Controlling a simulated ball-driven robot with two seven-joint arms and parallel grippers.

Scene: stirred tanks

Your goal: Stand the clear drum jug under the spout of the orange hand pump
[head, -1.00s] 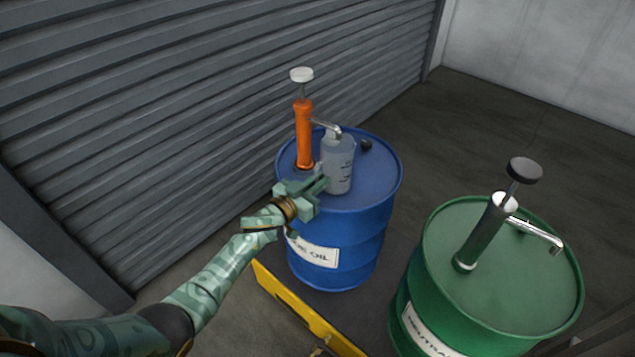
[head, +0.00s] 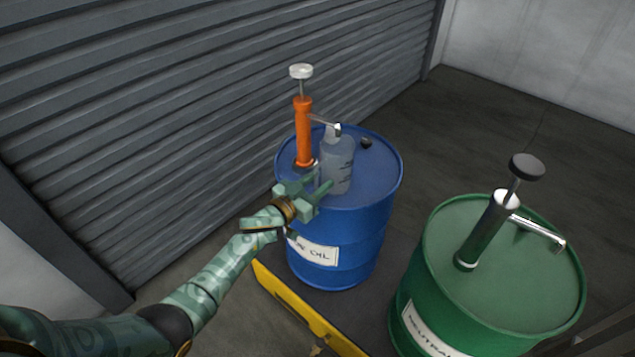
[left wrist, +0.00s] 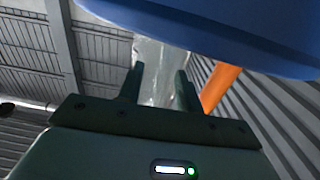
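The clear drum jug (head: 338,165) stands upright on the blue drum's lid, beside the orange hand pump (head: 304,132). The pump's spout (head: 334,127) reaches over the jug's top in the head view; exact alignment over its mouth is hard to tell. My left gripper (head: 318,186) is open at the jug's near left side, fingers spread. In the left wrist view the jug (left wrist: 160,72) shows beyond and between the two fingers (left wrist: 160,88), and the orange pump (left wrist: 219,88) is beside it. My right gripper is not in view.
The blue drum (head: 375,185) has a small black cap (head: 366,143) on its lid. A yellow bar (head: 305,310) lies low in front. A ribbed shutter (head: 150,120) rises behind on the left.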

